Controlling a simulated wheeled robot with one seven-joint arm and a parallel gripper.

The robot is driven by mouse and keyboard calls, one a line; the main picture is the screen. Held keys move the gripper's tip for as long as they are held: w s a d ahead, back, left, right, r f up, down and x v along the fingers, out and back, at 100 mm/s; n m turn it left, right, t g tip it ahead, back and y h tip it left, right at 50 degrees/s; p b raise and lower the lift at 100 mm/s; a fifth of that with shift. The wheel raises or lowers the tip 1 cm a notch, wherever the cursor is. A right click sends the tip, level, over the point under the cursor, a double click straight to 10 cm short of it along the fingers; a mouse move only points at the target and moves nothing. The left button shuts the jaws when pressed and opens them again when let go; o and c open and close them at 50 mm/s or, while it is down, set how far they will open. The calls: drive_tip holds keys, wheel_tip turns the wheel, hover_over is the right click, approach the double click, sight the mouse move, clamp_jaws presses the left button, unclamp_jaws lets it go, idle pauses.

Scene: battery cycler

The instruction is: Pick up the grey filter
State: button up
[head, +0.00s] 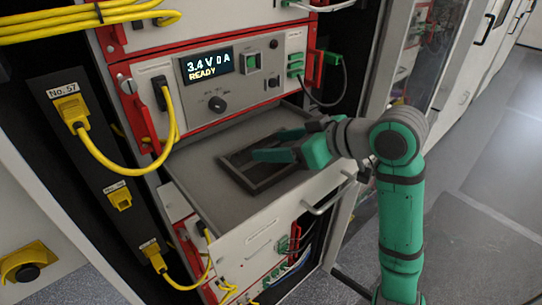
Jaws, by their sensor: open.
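The grey filter (238,176) looks like a flat, dark grey rectangular frame. It lies on the pulled-out grey drawer (205,185) in the rack. My gripper (266,146) reaches in from the right, over the filter. Its green fingers are open and cover part of the filter's far side and middle. I cannot tell whether the fingers touch the filter.
Above the drawer is a cycler unit (260,88) reading "3.4 V 0 A READY", with yellow cables (175,128) at its left. A handle (328,200) sits on the drawer front. More red-edged units stand below. The floor at right is clear.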

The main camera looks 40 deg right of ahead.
drive_tip(key=shift+w, duration=0.1)
drive_tip(key=c, duration=1.1)
drive_tip(key=shift+r, duration=0.1)
